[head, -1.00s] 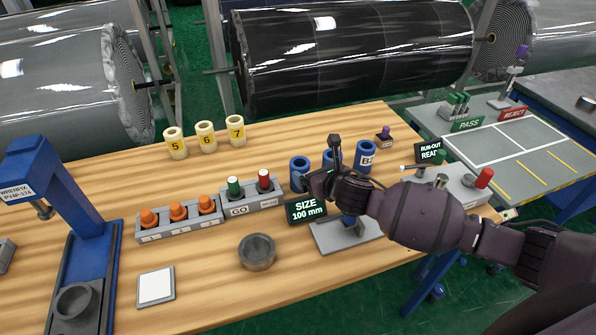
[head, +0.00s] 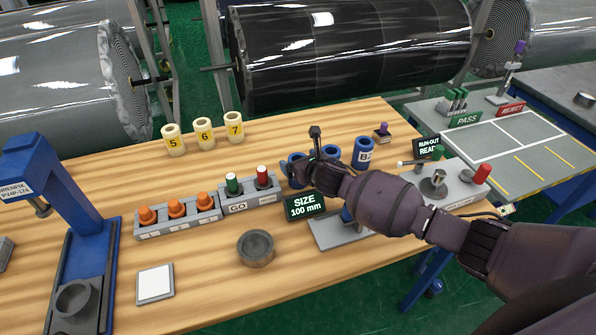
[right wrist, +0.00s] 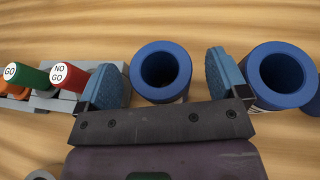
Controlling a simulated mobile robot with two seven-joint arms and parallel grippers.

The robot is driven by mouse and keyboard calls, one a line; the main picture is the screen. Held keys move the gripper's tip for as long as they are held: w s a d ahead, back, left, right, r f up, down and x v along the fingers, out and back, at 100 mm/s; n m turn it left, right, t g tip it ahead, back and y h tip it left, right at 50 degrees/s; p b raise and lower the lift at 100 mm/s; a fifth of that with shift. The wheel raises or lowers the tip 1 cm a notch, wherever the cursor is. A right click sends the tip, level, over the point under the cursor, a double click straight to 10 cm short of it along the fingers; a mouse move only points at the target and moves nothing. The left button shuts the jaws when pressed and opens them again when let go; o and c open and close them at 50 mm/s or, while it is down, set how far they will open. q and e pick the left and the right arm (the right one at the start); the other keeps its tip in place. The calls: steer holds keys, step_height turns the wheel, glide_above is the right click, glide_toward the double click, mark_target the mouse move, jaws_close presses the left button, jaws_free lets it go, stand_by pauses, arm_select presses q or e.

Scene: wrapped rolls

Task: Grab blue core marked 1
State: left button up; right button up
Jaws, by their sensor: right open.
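Three blue cores stand upright on the wooden bench: a left one (head: 295,157), a middle one (head: 331,151) and a right one (head: 363,153), whose label appears to begin with B. My right gripper (head: 299,174) is open at the left core in the head view. In the right wrist view, one blue core (right wrist: 160,46) stands between the two open fingers (right wrist: 167,85), close to the left finger. A second blue core (right wrist: 282,47) is just outside the right finger. The number on the core between the fingers cannot be read. My left gripper is not in view.
The GO / NO GO gauge block (head: 250,200) stands just left of the cores. A SIZE 100 mm display (head: 304,205) and a grey fixture (head: 330,235) are in front. Cream cores (head: 204,134) marked 5, 6, 7 stand behind.

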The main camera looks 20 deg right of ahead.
steer(key=shift+w+f, duration=0.1)
steer(key=shift+w, duration=0.2)
steer(key=c, duration=1.1)
